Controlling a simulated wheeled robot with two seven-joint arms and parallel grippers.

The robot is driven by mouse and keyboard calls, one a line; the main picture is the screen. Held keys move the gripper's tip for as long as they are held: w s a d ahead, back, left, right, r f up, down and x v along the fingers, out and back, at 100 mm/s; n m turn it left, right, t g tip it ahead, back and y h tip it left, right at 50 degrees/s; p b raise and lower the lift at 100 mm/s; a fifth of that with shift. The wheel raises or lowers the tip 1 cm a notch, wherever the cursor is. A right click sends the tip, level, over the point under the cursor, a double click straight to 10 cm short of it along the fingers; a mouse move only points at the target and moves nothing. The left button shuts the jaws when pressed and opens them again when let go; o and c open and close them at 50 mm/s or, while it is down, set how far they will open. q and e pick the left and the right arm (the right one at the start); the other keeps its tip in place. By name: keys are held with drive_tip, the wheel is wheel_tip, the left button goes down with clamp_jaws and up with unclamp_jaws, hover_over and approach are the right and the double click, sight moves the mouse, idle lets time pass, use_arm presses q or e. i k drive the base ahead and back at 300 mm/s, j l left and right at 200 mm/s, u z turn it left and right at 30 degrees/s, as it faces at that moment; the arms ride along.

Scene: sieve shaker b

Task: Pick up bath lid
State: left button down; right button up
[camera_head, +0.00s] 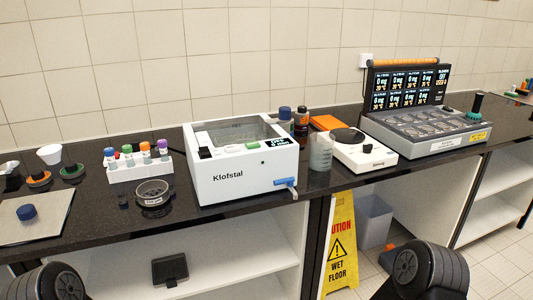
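The white bath (228,180), marked "Klofstal", stands on the dark bench at the middle, with a small display and a blue tap at its front right. Its top shows a grey, glassy area (240,131) inside a white rim; I cannot tell whether this is a clear lid or the open basin. A small black piece and a green piece show along the top's front edge. No separate bath lid can be made out for sure. Dark rounded parts of my arms show at the bottom left and bottom right; neither gripper's fingers are in view.
A rack of colour-capped bottles (140,170) and a sieve-like dish (152,193) stand left of the bath. A beaker (320,152), a white stirrer (363,152) and a grey multi-well unit (425,132) stand right. A yellow wet-floor sign (340,243) stands below the bench.

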sight(41, 215)
drive_tip(key=j+z, duration=0.1)
drive_tip(key=j, duration=0.35)
drive_tip(key=k+j+z, duration=0.1)
drive_tip(key=j, duration=0.35)
drive_tip(key=k+j+z, duration=0.1)
drive_tip(key=j, duration=0.3)
drive_tip(key=k+j+z, duration=0.1)
drive_tip(key=j, duration=0.35)
drive_tip(key=k+j+z, duration=0.15)
drive_tip(key=j, duration=0.25)
drive_tip(key=k+j+z, duration=0.1)
drive_tip(key=j, duration=0.3)
drive_tip(key=k+j+z, duration=0.1)
drive_tip(key=j, duration=0.3)
drive_tip(key=k, duration=0.1)
